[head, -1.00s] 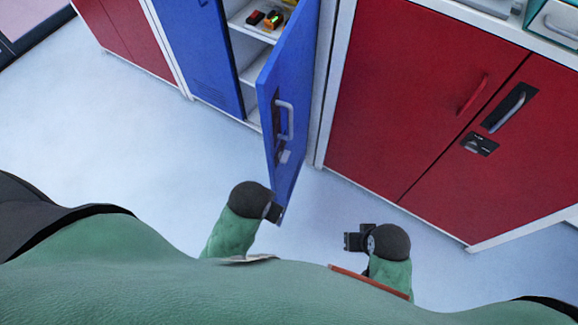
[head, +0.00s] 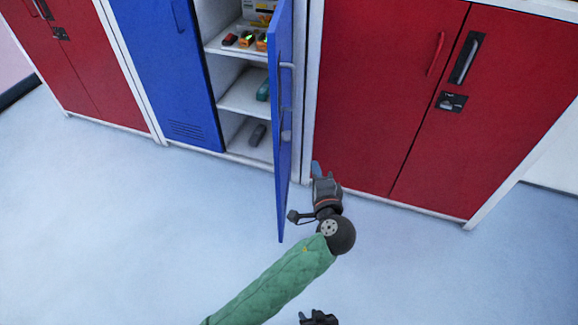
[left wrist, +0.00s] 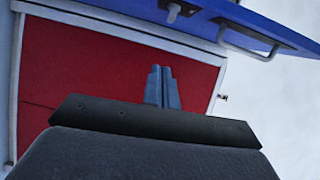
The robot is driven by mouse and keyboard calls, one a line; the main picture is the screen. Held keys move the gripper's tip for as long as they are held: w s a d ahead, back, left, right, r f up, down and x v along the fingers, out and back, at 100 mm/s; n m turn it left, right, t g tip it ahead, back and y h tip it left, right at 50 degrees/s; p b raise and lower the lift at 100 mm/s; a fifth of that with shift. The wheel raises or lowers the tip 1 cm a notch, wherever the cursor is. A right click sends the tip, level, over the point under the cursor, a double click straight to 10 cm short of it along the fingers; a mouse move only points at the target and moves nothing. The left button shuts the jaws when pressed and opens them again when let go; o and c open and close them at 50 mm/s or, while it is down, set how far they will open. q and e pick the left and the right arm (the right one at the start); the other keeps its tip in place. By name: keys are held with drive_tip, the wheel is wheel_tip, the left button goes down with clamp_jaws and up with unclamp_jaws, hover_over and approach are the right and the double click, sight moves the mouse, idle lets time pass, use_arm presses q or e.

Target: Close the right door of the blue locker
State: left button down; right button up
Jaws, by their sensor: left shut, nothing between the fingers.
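The right door (head: 281,200) of the blue locker stands wide open, pointing out toward me and seen nearly edge-on. Its silver handle is on its right-hand face. The locker's left door (head: 165,75) is shut. My left gripper (head: 317,168) is shut and empty, just right of the door on its handle side, near the red cabinet. In the left wrist view its closed fingers (left wrist: 163,88) point at the red front, and the blue door (left wrist: 205,12) with its handle crosses the top. My right gripper (head: 318,318) shows only partly at the bottom edge; its fingers are unclear.
Open locker shelves (head: 240,103) hold several small items. A red cabinet (head: 375,100) with shut doors stands close right of the blue door, and another red cabinet (head: 65,65) stands at the left. The pale floor (head: 120,210) in front is clear.

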sight(290, 135)
use_arm(q)
drive_tip(key=w+a, duration=0.5)
drive_tip(key=w, duration=0.4)
drive_tip(key=shift+w+r+m+t, duration=0.15)
drive_tip(key=shift+w+m+t, duration=0.15)
drive_tip(key=shift+t, duration=0.1)
use_arm(e)
drive_tip(key=shift+s+a+f, duration=0.25)
drive_tip(key=shift+s+f, duration=0.05)
drive_tip(key=shift+s, duration=0.2)
use_arm(q)
drive_tip(key=shift+a, duration=0.1)
